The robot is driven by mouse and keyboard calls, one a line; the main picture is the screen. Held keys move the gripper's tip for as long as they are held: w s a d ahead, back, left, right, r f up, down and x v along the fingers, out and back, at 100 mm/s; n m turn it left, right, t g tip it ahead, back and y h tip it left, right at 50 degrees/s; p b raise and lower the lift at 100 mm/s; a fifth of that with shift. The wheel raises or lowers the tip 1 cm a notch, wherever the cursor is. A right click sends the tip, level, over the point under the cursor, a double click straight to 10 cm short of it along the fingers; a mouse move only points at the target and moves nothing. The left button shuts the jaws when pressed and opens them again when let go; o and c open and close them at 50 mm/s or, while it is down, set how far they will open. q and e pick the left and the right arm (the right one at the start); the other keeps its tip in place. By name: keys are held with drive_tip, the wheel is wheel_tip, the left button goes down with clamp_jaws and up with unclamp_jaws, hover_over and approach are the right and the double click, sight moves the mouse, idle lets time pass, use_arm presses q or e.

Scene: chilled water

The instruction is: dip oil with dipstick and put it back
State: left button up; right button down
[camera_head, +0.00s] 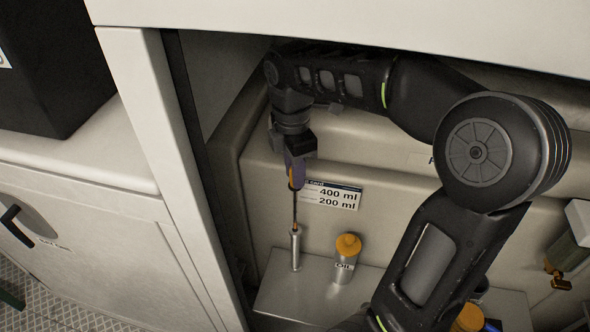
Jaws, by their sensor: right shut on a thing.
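My right gripper (293,160) is shut on the upper end of the dipstick (294,208), which hangs upright with its thin dark rod pointing down. The rod's lower end meets the top of a slim grey tube (296,250) on the metal shelf; I cannot tell how far it is inside. An oil container (345,262) with an orange cap and an "OIL" label stands just right of the tube. My left gripper is not in view.
A sign (336,196) reading 400 ml and 200 ml is on the wall behind the dipstick. The metal shelf (275,292) is bare at its front left. A white cabinet post (165,150) stands left. A valve (560,275) is at the right. Another orange cap (469,318) shows low down.

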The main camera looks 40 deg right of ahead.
drive_tip(key=b, duration=0.6)
hover_over(295, 228)
wheel_tip(295, 228, down, 8)
drive_tip(key=shift+w+d+f, duration=0.15)
drive_tip(key=shift+w+f, duration=0.05)
drive_tip(key=shift+f, duration=0.05)
idle(2.4)
drive_tip(key=shift+f+b, duration=1.75)
drive_tip(key=shift+f, duration=0.65)
drive_tip(key=c, duration=1.2)
unclamp_jaws()
drive_tip(key=shift+o, duration=0.2)
drive_tip(key=shift+r, duration=4)
